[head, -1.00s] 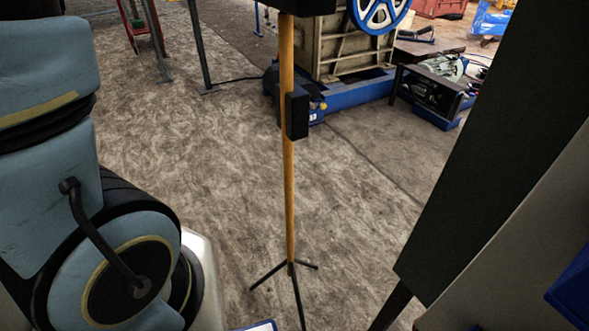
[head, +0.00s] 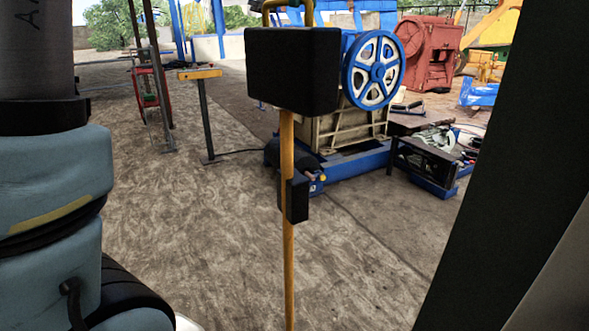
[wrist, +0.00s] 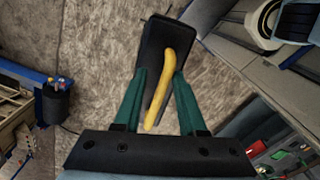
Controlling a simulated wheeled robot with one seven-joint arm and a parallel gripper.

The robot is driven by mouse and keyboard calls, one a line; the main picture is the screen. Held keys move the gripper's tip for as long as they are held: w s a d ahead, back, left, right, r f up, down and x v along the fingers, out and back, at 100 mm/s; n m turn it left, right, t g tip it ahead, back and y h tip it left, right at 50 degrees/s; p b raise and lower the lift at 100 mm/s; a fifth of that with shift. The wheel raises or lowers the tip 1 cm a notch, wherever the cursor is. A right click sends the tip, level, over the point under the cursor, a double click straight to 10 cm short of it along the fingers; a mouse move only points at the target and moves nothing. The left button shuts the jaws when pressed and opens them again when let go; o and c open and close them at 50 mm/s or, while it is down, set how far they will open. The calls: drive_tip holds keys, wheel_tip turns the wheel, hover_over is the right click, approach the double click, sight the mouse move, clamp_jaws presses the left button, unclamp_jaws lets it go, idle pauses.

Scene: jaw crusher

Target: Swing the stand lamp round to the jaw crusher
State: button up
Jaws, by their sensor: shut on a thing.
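The stand lamp's black head (head: 292,68) is on a yellow pole in the middle of the head view, with a yellow handle (head: 268,8) on top. A small black box is on the pole, and the feet are out of frame. In the wrist view, my gripper (wrist: 160,76) has its green fingers shut on the lamp's yellow handle (wrist: 165,92), above the dark lamp head (wrist: 160,40). The jaw crusher (head: 345,128), beige and blue with a blue-and-white flywheel, stands behind the lamp, apart from it.
A post with a yellow top (head: 200,74) stands back left, a cable running from it toward the crusher. A low black-and-blue machine unit (head: 428,160) sits right of the crusher, with a red machine (head: 428,50) behind. Open floor (head: 190,220) lies left of the lamp.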

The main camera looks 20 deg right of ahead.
drive_tip(key=shift+w+d+n, duration=0.1)
drive_tip(key=shift+d+n, duration=0.05)
drive_tip(key=shift+n, duration=0.25)
drive_tip(key=shift+w+d+n+p, duration=0.25)
drive_tip(key=shift+n+p, duration=0.45)
drive_tip(key=shift+n, duration=0.3)
drive_tip(key=shift+w+d+r+n+p, duration=0.15)
drive_tip(key=shift+n+p, duration=0.3)
drive_tip(key=shift+n, duration=0.25)
drive_tip(key=shift+w+d+n, duration=0.1)
drive_tip(key=shift+n, duration=0.4)
drive_tip(key=shift+p, duration=0.3)
drive_tip(key=shift+w+d+n+p, duration=0.1)
drive_tip(key=shift+w+n+p, duration=0.15)
drive_tip(key=shift+n, duration=0.35)
drive_tip(key=shift+w+d+n+p, duration=0.15)
drive_tip(key=shift+n+p, duration=0.15)
drive_tip(key=shift+n, duration=0.3)
drive_tip(key=shift+a, duration=0.1)
